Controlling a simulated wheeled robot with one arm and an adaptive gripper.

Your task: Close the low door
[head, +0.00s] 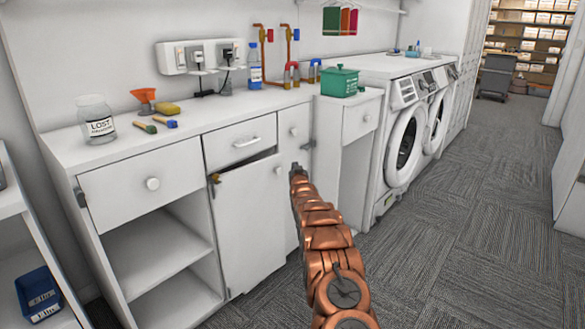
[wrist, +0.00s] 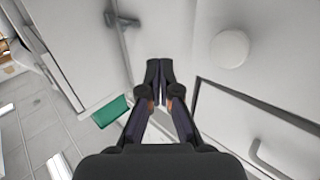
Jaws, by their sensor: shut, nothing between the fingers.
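The low door (head: 247,225) is a white panel with a round knob (head: 278,170), below the drawer with a bar handle (head: 247,142). It stands slightly ajar: a dark wedge-shaped gap shows along its top edge, and a brass-coloured fitting sits at its upper left corner.
An open shelf compartment (head: 160,250) is left of the door. The counter above holds a glass jar (head: 96,120) and a green tub (head: 339,81). Front-loading washers (head: 405,140) stand to the right. Grey carpet floor (head: 460,240) is clear at right.

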